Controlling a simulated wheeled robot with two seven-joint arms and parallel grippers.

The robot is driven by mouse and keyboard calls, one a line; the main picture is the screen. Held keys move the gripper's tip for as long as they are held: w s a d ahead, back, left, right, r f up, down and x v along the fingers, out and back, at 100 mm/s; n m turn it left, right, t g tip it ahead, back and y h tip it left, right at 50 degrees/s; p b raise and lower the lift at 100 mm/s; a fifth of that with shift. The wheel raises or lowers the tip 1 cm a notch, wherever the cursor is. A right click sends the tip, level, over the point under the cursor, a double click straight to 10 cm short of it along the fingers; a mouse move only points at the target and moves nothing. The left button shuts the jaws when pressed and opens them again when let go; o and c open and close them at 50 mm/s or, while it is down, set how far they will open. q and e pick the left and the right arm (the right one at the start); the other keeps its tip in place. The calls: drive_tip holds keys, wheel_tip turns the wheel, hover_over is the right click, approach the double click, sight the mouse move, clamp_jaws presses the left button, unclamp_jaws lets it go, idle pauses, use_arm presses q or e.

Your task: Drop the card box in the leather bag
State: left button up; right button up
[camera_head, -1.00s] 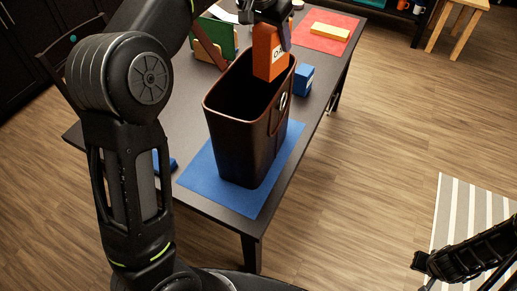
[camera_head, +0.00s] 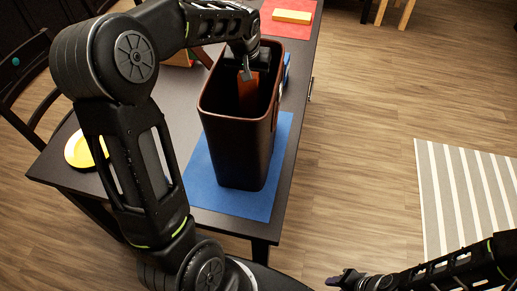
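The leather bag (camera_head: 233,150) is a dark brown, open-topped upright bin shape standing on the blue mat on the table. The orange card box (camera_head: 249,97) is upright inside its mouth, in shadow, with its lower end below the rim. My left gripper (camera_head: 246,73) points down at the bag's opening, with a finger against the box's upper part; it appears shut on the box, though the far finger is hidden. My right gripper (camera_head: 345,278) is low at the bottom right, away from the table; its finger opening is too small to judge.
The blue mat (camera_head: 205,187) lies under the bag. A yellow plate (camera_head: 82,150) is at the table's left edge. A yellow block (camera_head: 292,16) sits on a red mat (camera_head: 270,25) at the back. A striped rug (camera_head: 450,190) lies on the floor at right.

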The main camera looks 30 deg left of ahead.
sight(252, 106)
idle(0.3)
use_arm(q)
wheel_tip(252, 106, down, 6)
drive_tip(key=shift+f+p, duration=0.1)
drive_tip(key=shift+p, duration=0.45)
wheel_tip(252, 106, down, 4)
drive_tip(key=shift+r+p, duration=0.15)
drive_tip(key=shift+p, duration=0.25)
drive_tip(key=shift+f+b, duration=0.65)
drive_tip(key=shift+b, duration=0.2)
drive_tip(key=o, duration=1.5)
